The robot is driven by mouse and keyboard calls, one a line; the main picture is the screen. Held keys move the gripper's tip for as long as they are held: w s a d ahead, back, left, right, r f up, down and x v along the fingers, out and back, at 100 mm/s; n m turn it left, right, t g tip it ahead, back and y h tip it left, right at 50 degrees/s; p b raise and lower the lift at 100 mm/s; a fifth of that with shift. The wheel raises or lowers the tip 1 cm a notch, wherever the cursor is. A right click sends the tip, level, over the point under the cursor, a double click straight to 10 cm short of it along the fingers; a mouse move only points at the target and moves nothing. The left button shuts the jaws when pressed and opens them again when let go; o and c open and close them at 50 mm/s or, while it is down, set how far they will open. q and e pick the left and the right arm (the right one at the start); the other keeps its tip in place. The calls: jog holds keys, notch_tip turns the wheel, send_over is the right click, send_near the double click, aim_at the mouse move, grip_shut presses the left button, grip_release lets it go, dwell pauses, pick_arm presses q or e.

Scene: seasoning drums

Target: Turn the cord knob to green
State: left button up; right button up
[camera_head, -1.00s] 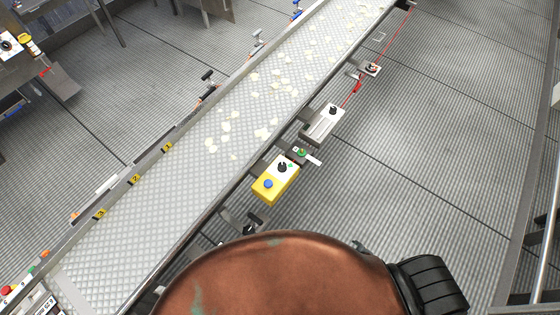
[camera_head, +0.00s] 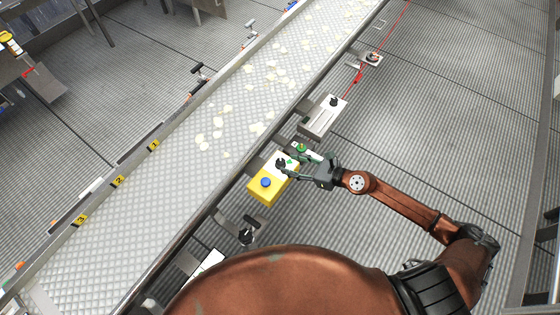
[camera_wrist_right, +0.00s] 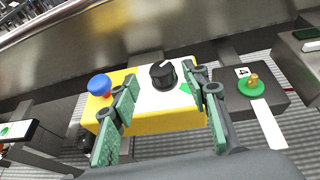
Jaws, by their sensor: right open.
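A yellow box (camera_head: 262,192) with a white top plate is fixed beside the conveyor's right rail. It carries a black knob (camera_head: 281,163) and a blue button (camera_head: 266,182). In the right wrist view, the knob (camera_wrist_right: 163,75) has a white pointer line aimed up and right, and a green mark (camera_wrist_right: 186,88) lies to its right. My right gripper (camera_head: 298,164) is open over this box; in the right wrist view its green-padded fingers (camera_wrist_right: 165,86) stand either side of the knob, with no clear contact. A pale box (camera_head: 321,121) with another black knob (camera_head: 334,101) stands farther up near the red cord (camera_head: 359,72). My left gripper is out of view.
A small dark box with a green-based brass part (camera_wrist_right: 252,85) sits close right of the right finger. The conveyor (camera_head: 150,195) carries pale pieces. A black-handled fitting (camera_head: 248,230) is nearer me on the rail. Open floor (camera_head: 440,110) lies to the right.

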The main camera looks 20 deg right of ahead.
aim_at(281, 161)
jog(key=x, duration=0.5)
jog(key=shift+w+a+f, duration=0.15)
jog(key=shift+w+a, duration=0.05)
jog(key=shift+w, duration=0.1)
jog(key=shift+c, duration=0.3)
grip_shut()
